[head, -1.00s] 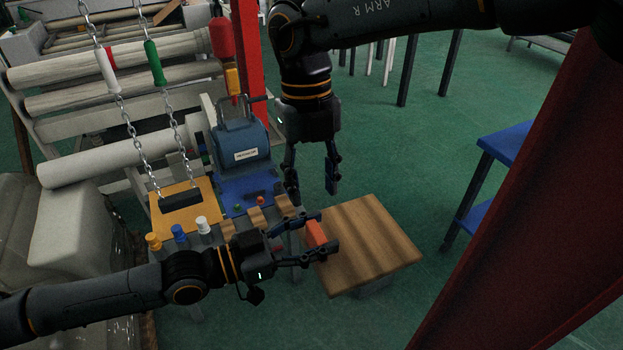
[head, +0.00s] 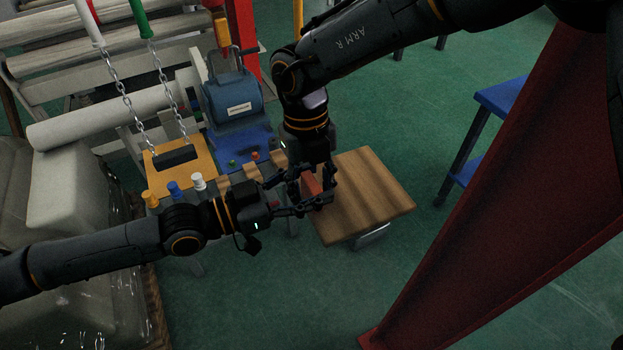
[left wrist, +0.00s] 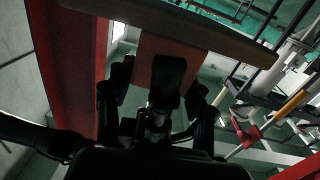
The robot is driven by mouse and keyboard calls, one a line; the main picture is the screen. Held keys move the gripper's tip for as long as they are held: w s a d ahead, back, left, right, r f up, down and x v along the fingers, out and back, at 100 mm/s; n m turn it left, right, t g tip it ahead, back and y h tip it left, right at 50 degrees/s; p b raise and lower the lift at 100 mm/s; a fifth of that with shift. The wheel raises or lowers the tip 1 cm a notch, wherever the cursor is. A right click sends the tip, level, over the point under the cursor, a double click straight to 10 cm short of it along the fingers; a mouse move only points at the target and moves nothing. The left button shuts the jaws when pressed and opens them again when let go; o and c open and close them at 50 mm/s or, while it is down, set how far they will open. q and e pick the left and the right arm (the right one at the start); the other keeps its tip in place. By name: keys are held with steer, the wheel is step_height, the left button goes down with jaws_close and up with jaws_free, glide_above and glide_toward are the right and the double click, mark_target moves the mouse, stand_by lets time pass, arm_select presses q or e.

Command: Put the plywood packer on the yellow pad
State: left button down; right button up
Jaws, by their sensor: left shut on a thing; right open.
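A small reddish-orange block (head: 311,183), likely the plywood packer, is between the fingers of my left gripper (head: 312,190), at the wood-topped stand (head: 370,195). The left gripper is shut on it. In the left wrist view the block (left wrist: 160,62) shows between the dark fingers, beside the tan edge of a slab. My right gripper (head: 309,203) comes down from above with open fingers around the same block; its grip area is partly hidden by the left fingers. The yellow pad (head: 195,172) lies to the left, with a black bar (head: 176,158) on chains over it.
A blue motor unit (head: 232,100) stands behind the pad. Yellow, blue and white knobs (head: 174,188) and brown wooden pieces line the front ledge. Chains (head: 123,103) hang over the pad. A dark red column (head: 520,190) stands at right, before a blue table (head: 500,100).

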jaws_close()
arm_select(q)
steer(key=shift+c, duration=1.9)
jaws_free()
